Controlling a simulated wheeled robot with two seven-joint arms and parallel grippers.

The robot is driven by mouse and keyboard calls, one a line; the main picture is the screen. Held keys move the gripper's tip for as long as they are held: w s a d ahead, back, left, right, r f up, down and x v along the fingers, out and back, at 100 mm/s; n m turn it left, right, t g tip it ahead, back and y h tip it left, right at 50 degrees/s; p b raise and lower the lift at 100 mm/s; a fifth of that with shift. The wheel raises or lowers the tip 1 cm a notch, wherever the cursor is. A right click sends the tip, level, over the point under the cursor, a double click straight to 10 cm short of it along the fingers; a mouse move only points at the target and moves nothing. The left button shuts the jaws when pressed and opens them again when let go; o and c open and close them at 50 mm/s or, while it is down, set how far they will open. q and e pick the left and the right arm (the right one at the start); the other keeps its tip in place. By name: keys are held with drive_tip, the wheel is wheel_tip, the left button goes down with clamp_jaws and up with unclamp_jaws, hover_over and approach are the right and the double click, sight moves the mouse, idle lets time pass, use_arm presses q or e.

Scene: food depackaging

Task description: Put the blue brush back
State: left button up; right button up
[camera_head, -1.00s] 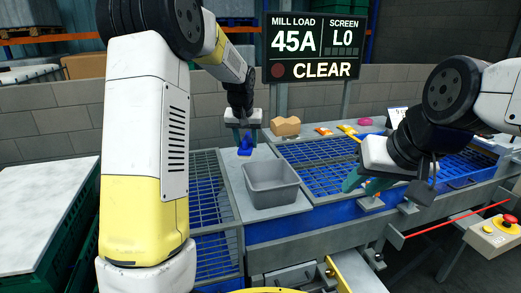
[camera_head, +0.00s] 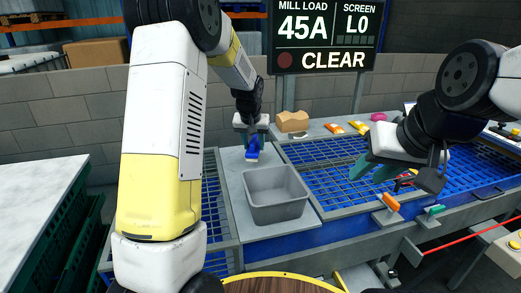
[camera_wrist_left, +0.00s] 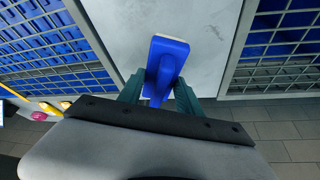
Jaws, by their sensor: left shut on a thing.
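The blue brush (camera_head: 253,150) is between the fingers of my left gripper (camera_head: 252,142), over the light grey plate behind the grey tub. In the left wrist view the brush (camera_wrist_left: 167,58) has a broad blue head with a pale strip at its far edge. The teal fingers of my left gripper (camera_wrist_left: 159,92) are shut on its narrower part. I cannot tell whether the brush touches the plate. My right gripper (camera_head: 375,170) is over the right part of the blue grid. Its teal fingers look apart with nothing between them.
An empty grey tub (camera_head: 276,195) stands on the plate (camera_head: 233,185). A tan block (camera_head: 292,121) and several coloured packets (camera_head: 333,128) lie along the back ledge. Orange (camera_head: 391,202) and teal (camera_head: 435,210) handles stand at the front rail. The sign (camera_head: 325,38) reads CLEAR.

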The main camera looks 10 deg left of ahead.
use_arm(q)
drive_tip(key=shift+f, duration=1.85)
drive_tip(key=shift+f, duration=0.1)
drive_tip(key=o, duration=1.2)
